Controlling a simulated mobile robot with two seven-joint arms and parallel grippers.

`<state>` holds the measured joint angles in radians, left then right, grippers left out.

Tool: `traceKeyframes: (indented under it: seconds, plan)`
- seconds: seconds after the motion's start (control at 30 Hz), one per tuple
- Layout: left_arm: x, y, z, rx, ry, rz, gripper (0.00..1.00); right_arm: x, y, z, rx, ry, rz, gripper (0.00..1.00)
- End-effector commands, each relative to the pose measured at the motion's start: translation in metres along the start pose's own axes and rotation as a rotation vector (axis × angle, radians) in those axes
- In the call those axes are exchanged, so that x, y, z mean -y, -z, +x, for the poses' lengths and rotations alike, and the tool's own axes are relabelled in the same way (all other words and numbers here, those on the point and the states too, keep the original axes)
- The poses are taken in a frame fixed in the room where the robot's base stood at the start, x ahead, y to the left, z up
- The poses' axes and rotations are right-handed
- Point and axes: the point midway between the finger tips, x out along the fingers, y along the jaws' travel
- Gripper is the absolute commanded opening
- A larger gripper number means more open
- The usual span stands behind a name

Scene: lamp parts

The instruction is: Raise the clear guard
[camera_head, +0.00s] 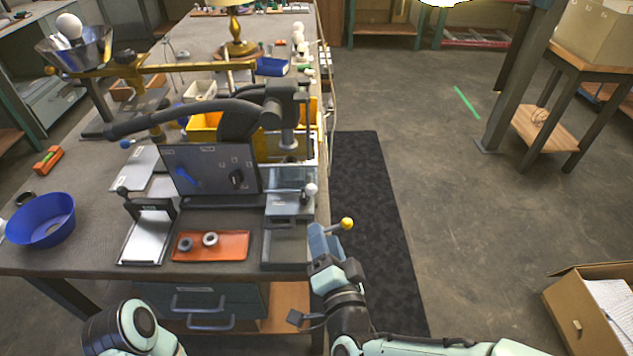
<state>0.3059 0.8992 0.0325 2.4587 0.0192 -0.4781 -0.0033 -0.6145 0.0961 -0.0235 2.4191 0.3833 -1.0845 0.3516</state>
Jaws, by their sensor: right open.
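A clear, bluish see-through panel (288,178), which looks like the guard, sits low on the grey press (285,205) at the bench's right edge. A white ball knob (311,190) is at its right side. My right gripper (325,238), with blue fingers, is open just off the bench edge, below and right of the panel and apart from it. A yellow ball knob on a short rod (346,223) shows right beside the fingers; what it is fixed to is hidden. My left arm shows at the bottom left, but its gripper is out of view.
A blue bowl (42,220) is at far left.

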Motion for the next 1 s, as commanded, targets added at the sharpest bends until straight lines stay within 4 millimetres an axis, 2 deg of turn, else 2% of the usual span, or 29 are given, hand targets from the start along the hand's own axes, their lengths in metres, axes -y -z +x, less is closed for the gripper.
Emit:
traceKeyframes:
  seconds: [0.13, 0.27, 0.7, 0.83, 1.0]
  plan:
    - [0.001, 0.001, 0.003, -0.002, 0.000, -0.001, 0.56, 0.007, 0.004, 0.000, -0.018, 0.020, 0.018, 0.51]
    - [0.001, 0.001, 0.002, -0.003, 0.000, -0.001, 0.56, 0.008, 0.004, 0.014, -0.019, 0.020, 0.018, 0.51]
    - [0.002, 0.003, 0.004, -0.008, 0.001, -0.001, 0.56, 0.009, 0.005, 0.102, -0.018, 0.019, 0.015, 0.51]
    - [0.002, 0.003, 0.004, -0.009, 0.001, -0.001, 0.56, 0.009, 0.006, 0.120, -0.018, 0.019, 0.016, 0.51]
    - [0.002, 0.003, 0.004, -0.009, 0.001, -0.001, 0.56, 0.009, 0.006, 0.130, -0.017, 0.018, 0.016, 0.51]
